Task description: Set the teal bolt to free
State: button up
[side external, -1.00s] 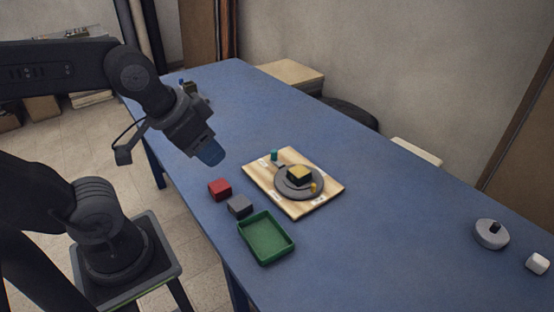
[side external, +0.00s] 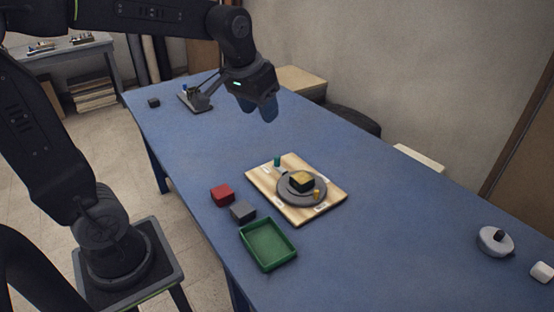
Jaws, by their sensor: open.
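A small teal peg, which looks like the teal bolt (side external: 277,161), stands at the far left edge of a grey disc on a pale wooden board (side external: 264,186). The grey disc (side external: 287,198) carries a dark block with a yellow top (side external: 301,180) and a small yellow peg (side external: 317,194). White labels sit on the board, too small to read. My gripper (side external: 258,110) is open and empty, with bluish fingertips pointing down. It is in the air, apart from the board, and appears above and slightly left of the teal bolt in the picture.
A red block (side external: 222,195), a grey block (side external: 243,212) and an empty green tray (side external: 268,246) lie left and in front of the board. A round grey piece with a black knob (side external: 495,241) and a white block (side external: 542,271) are far right. The blue table (side external: 400,230) is clear between.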

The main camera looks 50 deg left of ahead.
jog(key=w+a+f+n+g, duration=0.1)
jog(key=w+a+f, duration=0.2)
jog(key=w+a, duration=0.25)
jog(key=w+a+f+n+g, duration=0.1)
jog(key=w+a+f, duration=0.3)
jog(key=w, duration=0.2)
jog(key=n+g, duration=0.2)
send_near(277, 157)
jog(key=shift+h, duration=0.3)
jog(key=f, duration=1)
jog(key=shift+s+a+f, duration=0.1)
jog(key=shift+a+f, duration=0.2)
grip_shut()
